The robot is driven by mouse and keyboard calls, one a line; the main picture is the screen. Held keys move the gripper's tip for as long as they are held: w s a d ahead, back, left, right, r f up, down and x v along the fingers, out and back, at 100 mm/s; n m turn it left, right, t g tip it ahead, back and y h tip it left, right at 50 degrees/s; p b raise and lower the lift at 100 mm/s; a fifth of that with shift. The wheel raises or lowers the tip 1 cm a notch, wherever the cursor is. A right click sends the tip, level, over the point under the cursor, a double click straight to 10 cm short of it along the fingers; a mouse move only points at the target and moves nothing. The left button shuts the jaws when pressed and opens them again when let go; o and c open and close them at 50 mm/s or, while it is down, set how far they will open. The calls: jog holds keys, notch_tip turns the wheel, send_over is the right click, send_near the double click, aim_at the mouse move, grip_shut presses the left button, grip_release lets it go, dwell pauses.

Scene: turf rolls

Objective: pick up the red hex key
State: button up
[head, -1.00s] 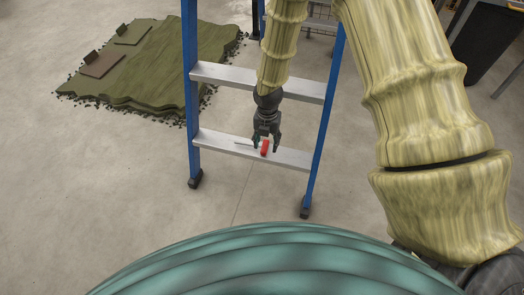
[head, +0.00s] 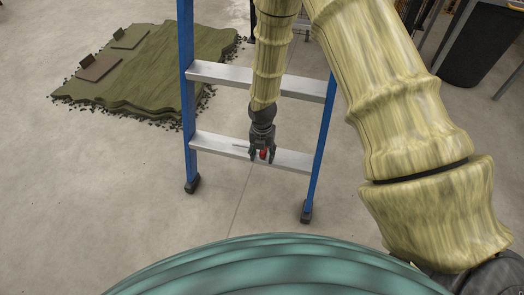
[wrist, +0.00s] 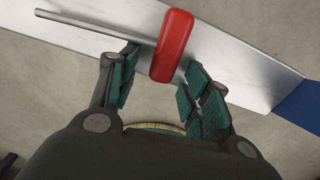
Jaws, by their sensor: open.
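The red hex key (wrist: 172,46) lies on the lower metal step (wrist: 235,65) of a blue ladder. In the wrist view its red handle extends into the space between the finger pads, and its grey shaft (wrist: 82,24) points to the upper left along the step. My gripper (wrist: 158,92) is open, with a green-padded finger on each side of the handle's near end and a visible gap at each side. In the head view my gripper (head: 262,158) is over the step and partly hides the hex key (head: 263,153).
The ladder's blue rails (head: 187,100) stand on both sides of my arm, and an upper step (head: 225,74) crosses behind it. A stack of green turf (head: 165,65) lies on the floor at the back left. A dark bin (head: 483,45) stands at the upper right.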

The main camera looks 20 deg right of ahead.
grip_shut()
dwell(0.3)
